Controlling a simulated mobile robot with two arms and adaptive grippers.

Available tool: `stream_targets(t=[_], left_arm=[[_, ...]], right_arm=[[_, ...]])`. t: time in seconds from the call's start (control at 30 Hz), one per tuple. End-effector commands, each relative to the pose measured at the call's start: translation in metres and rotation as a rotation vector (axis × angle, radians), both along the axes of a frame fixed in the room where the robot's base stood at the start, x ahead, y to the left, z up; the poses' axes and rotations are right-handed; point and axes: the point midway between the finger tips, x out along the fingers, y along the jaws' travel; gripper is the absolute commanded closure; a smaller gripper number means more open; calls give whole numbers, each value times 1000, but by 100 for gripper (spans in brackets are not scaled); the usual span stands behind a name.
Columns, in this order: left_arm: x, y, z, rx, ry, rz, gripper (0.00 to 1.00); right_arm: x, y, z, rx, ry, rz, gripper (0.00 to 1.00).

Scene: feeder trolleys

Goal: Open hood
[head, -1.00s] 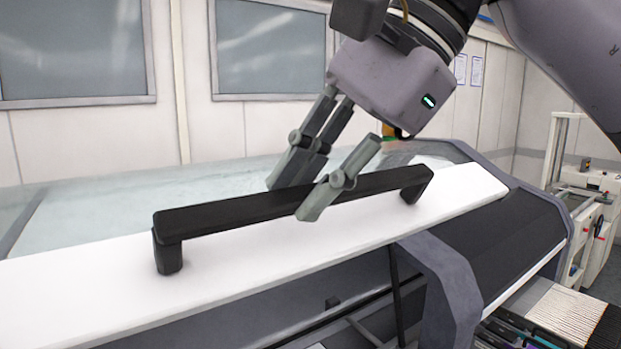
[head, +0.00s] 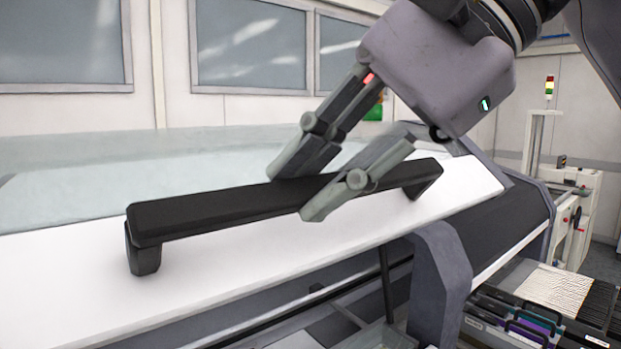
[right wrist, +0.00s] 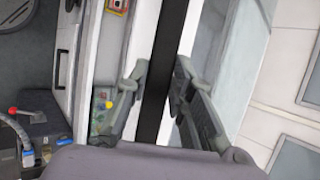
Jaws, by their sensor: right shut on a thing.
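The hood (head: 70,270) has a white front edge and a clear panel behind it. A long black handle (head: 220,212) stands on two posts along the white edge. My right gripper (head: 308,195) is shut on the handle right of its middle, with fingers on both sides of the bar. In the right wrist view the handle (right wrist: 166,70) runs between the fingers of my right gripper (right wrist: 158,90). A gap shows under the hood's front edge, with a dark rod below it. My left gripper is not in view.
A grey side frame (head: 440,285) stands below the hood's edge. At the lower right are feeders (head: 520,325) and pale strips. A white machine with a signal light (head: 549,87) stands at the far right. Windows line the back wall.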

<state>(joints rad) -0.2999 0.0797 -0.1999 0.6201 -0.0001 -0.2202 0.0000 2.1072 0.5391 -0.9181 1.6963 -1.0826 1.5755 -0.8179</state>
Motion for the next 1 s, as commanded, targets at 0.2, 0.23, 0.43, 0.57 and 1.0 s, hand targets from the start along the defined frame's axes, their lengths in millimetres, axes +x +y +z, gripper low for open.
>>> stream_targets(t=[0.2, 0.23, 0.43, 0.57, 1.0], left_arm=[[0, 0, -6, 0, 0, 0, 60], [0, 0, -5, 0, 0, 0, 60], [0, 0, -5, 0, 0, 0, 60], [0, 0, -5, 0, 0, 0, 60], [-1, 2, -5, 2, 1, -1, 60]], right_arm=[[-2, -1, -5, 3, -6, 0, 100], [-2, -1, -5, 3, -6, 0, 100], [-2, -1, -5, 2, -6, -1, 77], [-1, -1, -5, 2, -6, -1, 69], [-1, -1, -4, 3, -7, -1, 58]])
